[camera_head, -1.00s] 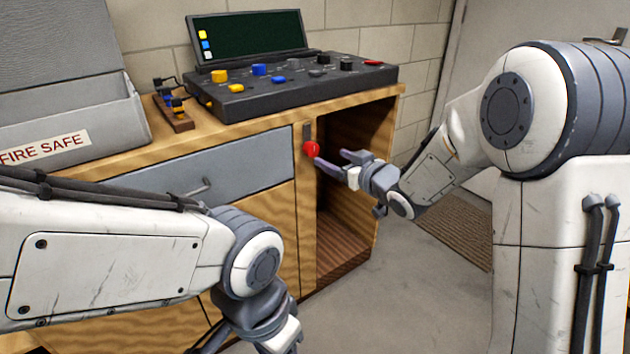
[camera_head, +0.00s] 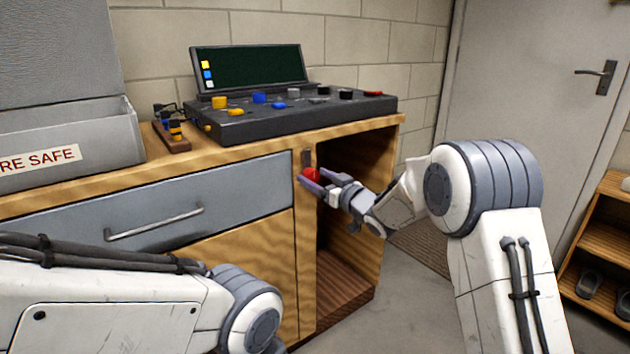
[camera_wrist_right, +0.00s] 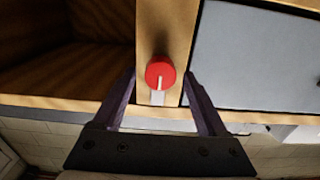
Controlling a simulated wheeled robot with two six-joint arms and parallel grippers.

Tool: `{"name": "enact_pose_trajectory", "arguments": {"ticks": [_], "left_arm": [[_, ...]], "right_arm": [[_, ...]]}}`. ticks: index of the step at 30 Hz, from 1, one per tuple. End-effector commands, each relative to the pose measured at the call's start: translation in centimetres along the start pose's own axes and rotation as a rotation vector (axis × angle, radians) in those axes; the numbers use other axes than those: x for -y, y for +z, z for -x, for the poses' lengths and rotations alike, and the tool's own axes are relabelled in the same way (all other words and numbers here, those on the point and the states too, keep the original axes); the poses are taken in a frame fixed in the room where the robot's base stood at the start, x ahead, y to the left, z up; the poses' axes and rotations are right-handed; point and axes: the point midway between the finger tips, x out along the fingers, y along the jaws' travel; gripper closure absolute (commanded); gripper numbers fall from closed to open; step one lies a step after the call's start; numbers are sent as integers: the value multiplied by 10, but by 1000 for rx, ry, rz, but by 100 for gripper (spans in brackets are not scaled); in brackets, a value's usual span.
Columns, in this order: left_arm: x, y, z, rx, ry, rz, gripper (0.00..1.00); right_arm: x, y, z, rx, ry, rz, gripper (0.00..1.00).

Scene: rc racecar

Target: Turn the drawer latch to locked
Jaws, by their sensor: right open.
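The drawer latch is a round red knob (camera_head: 310,174) on the wooden post right of the grey drawer (camera_head: 185,208). In the right wrist view the knob (camera_wrist_right: 153,70) has a white pointer line, directed to the picture's bottom, towards the tabletop edge. A small metal plate (camera_head: 306,157) shows above it in the head view. My right gripper (camera_head: 317,181) is open at the knob. In the right wrist view its fingers (camera_wrist_right: 160,84) stand either side of the knob, with visible gaps. The drawer looks closed. My left gripper is out of view.
A black control console (camera_head: 300,115) with a screen stands on the wooden bench (camera_head: 235,158). A grey box marked "FIRE SAFE" (camera_head: 110,140) stands at left. An open compartment (camera_head: 345,250) lies right of the post. A shoe shelf (camera_head: 605,235) is at far right.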

Motion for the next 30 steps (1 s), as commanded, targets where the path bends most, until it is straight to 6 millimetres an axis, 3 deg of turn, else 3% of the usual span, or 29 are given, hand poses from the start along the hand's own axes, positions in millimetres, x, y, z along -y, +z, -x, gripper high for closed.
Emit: {"name": "enact_pose_trajectory", "arguments": {"ticks": [10,11,16,17,30], "left_arm": [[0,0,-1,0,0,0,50],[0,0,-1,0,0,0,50],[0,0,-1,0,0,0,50],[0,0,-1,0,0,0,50],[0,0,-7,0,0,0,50]], "right_arm": [[0,0,-5,1,1,0,25],[0,0,-5,1,1,0,32],[0,0,-5,1,1,0,97],[0,0,-5,1,1,0,100],[0,1,-5,1,0,94,100]]}}
